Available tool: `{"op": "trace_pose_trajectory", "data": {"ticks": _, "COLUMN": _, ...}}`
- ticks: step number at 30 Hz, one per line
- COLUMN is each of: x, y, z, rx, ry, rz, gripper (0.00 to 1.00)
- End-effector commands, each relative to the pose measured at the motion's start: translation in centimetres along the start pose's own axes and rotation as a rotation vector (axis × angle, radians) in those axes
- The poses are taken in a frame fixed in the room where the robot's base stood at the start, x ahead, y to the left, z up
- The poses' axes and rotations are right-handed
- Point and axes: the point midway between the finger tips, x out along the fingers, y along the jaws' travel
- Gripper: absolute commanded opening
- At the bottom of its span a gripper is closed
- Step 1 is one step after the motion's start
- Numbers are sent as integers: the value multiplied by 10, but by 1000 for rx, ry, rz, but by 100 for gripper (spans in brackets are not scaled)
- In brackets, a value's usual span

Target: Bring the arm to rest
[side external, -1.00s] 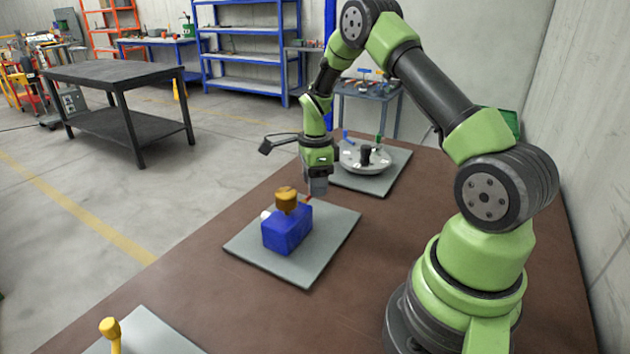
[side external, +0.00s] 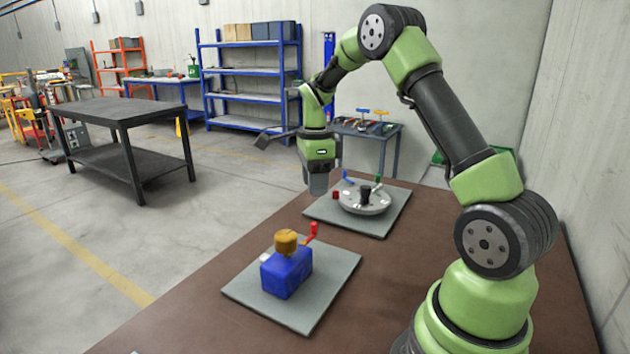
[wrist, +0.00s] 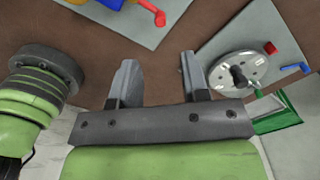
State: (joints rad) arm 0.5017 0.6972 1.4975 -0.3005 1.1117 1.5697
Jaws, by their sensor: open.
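My gripper (side external: 319,188) hangs pointing down in the side view, above the brown table and apart from everything on it. In the wrist view its two fingers (wrist: 160,85) are spread with nothing between them. A blue screw jack (side external: 286,272) with an orange-brown top and a red crank handle (side external: 312,231) stands on a grey plate (side external: 325,280), in front of and below my gripper. Its red handle also shows at the top of the wrist view (wrist: 152,12).
A grey round disc (side external: 364,203) with a black knob and coloured handles sits on a second grey plate (side external: 395,210) behind the jack. It shows at the right of the wrist view (wrist: 238,75). A dark workbench (side external: 120,110) and blue shelving (side external: 250,75) stand on the floor beyond.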

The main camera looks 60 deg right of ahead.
Motion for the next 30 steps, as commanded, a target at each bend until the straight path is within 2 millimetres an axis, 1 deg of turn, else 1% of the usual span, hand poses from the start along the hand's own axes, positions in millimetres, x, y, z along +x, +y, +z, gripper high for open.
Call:
{"op": "trace_pose_trajectory", "data": {"ticks": 4, "x": 0, "y": 0, "z": 0, "rx": -1, "ry": 0, "rz": -1, "gripper": 42}}
{"op": "trace_pose_trajectory", "data": {"ticks": 6, "x": -4, "y": 2, "z": 2, "rx": -20, "ry": -4, "rz": -7, "gripper": 42}}
{"op": "trace_pose_trajectory", "data": {"ticks": 8, "x": -12, "y": 6, "z": 6, "rx": -64, "ry": -12, "rz": -21, "gripper": 42}}
{"op": "trace_pose_trajectory", "data": {"ticks": 11, "x": -38, "y": 22, "z": 18, "rx": -213, "ry": -37, "rz": -67, "gripper": 42}}
{"op": "trace_pose_trajectory", "data": {"ticks": 12, "x": -51, "y": 32, "z": 23, "rx": -296, "ry": -50, "rz": -92, "gripper": 42}}
{"op": "trace_pose_trajectory", "data": {"ticks": 14, "x": -72, "y": 50, "z": 31, "rx": -439, "ry": -68, "rz": -137, "gripper": 42}}
{"op": "trace_pose_trajectory", "data": {"ticks": 15, "x": -84, "y": 64, "z": 35, "rx": -540, "ry": -79, "rz": -169, "gripper": 42}}
{"op": "trace_pose_trajectory", "data": {"ticks": 17, "x": -101, "y": 86, "z": 40, "rx": -689, "ry": -94, "rz": -218, "gripper": 42}}
{"op": "trace_pose_trajectory", "data": {"ticks": 18, "x": -111, "y": 100, "z": 42, "rx": -789, "ry": -101, "rz": -253, "gripper": 42}}
{"op": "trace_pose_trajectory", "data": {"ticks": 20, "x": -124, "y": 123, "z": 44, "rx": -937, "ry": -110, "rz": -307, "gripper": 42}}
{"op": "trace_pose_trajectory", "data": {"ticks": 21, "x": -131, "y": 138, "z": 44, "rx": -1034, "ry": -114, "rz": -345, "gripper": 42}}
{"op": "trace_pose_trajectory", "data": {"ticks": 25, "x": -147, "y": 186, "z": 39, "rx": -1348, "ry": -114, "rz": -476, "gripper": 42}}
{"op": "trace_pose_trajectory", "data": {"ticks": 27, "x": -150, "y": 210, "z": 34, "rx": -1503, "ry": -107, "rz": -548, "gripper": 42}}
{"op": "trace_pose_trajectory", "data": {"ticks": 30, "x": -150, "y": 236, "z": 26, "rx": -1692, "ry": -90, "rz": -641, "gripper": 42}}
